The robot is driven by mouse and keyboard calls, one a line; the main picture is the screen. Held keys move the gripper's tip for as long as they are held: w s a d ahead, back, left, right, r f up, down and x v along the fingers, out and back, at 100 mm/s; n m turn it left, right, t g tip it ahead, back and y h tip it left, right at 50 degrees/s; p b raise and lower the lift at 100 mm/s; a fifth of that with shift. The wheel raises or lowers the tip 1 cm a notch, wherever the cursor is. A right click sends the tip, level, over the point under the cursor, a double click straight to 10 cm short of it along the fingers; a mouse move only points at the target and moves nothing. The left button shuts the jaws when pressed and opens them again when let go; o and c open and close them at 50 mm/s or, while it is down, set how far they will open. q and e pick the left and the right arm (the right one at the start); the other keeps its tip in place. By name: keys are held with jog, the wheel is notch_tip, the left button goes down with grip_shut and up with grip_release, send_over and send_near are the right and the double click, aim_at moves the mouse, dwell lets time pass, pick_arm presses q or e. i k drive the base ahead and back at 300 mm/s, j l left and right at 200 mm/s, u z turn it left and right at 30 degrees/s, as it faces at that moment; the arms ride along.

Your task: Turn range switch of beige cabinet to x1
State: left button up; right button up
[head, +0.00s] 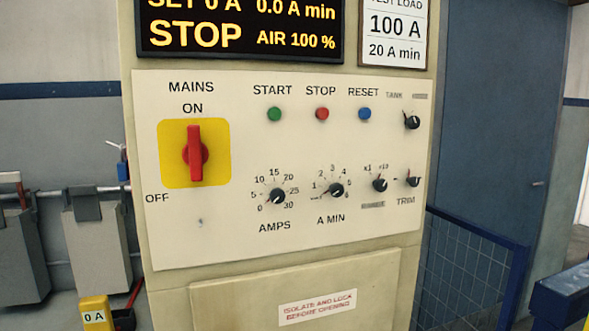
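The beige cabinet (288,240) stands upright in front of me in the head view, with its light control panel facing me. The range switch (380,184) is a small black knob at the panel's lower right, with "x1" printed at its upper left and a second label, seemingly "x10", at its upper right. Its pointer is too small to tell which label it faces. Neither of my grippers shows, and nothing covers the switch.
Near the switch are the A MIN knob (336,190) and the TRIM knob (413,181), with the TANK knob (411,121) above. A red mains handle (195,153) stands upright at ON. A blue mesh fence (465,265) stands to the right. The space before the panel looks clear.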

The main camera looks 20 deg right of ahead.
aim_at(380, 185)
jog(key=z, duration=0.8)
